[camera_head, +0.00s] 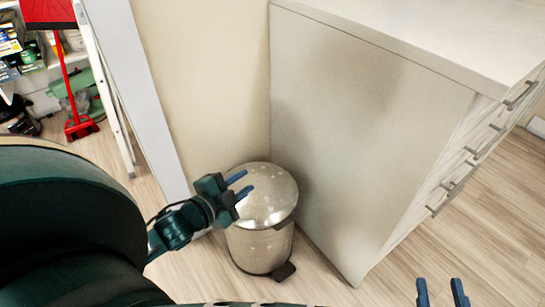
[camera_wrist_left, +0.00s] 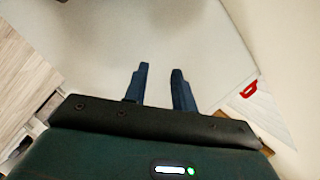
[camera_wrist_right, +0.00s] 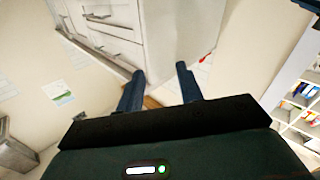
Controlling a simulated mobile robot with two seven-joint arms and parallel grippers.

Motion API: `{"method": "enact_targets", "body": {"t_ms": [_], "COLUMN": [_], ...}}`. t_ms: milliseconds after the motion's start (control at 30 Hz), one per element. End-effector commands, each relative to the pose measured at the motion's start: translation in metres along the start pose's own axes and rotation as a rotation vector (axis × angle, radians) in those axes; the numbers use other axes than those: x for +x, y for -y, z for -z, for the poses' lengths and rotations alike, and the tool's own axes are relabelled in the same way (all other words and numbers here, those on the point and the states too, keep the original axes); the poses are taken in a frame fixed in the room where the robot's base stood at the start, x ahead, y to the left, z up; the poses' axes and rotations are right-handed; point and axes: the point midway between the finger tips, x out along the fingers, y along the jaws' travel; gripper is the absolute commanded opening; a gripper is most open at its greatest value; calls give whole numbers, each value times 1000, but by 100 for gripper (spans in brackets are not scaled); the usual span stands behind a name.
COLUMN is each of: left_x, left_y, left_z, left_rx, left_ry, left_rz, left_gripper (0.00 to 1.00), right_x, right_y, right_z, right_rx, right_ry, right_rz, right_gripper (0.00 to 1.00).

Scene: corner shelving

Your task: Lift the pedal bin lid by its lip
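The pedal bin (camera_head: 258,247) is a round, pale metal bin standing on the floor beside the cabinet in the head view. Its lid (camera_head: 270,192) is down, with a darker lip (camera_head: 287,221) at the front right edge. A dark pedal (camera_head: 285,271) shows at its foot. My left gripper (camera_head: 241,184) is open and empty, in front of the lid's left part in the head view; I cannot tell its height above the lid. Its fingers also show apart in the left wrist view (camera_wrist_left: 160,70). My right gripper (camera_head: 438,285) is open and empty at the lower right, away from the bin.
A white cabinet (camera_head: 360,120) with drawer handles stands right of the bin. A wall (camera_head: 205,80) rises behind it. The wood floor (camera_head: 490,210) is clear at the right.

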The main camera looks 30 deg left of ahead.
Motion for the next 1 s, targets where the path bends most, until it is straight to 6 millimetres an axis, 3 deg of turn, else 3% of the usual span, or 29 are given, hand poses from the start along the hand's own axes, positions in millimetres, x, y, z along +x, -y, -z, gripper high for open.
{"method": "enact_targets", "body": {"t_ms": [133,267,700,1000], "left_x": [5,23,105,129], "left_y": [-5,-5,-6,-5], "left_z": [4,3,2,2], "left_rx": [-85,-79,-73,-74], "left_ry": [5,4,4,6], "left_rz": [-5,-3,-3,-5], "left_gripper": [26,26,26,26], "right_x": [0,0,3,4], "right_y": [2,5,10,11], "right_z": [-1,-2,-1,1], "right_rx": [-6,-15,16,41], "right_ry": [-18,-53,-138,-147], "right_rz": [3,9,24,27], "right_gripper": [36,36,36,36]}}
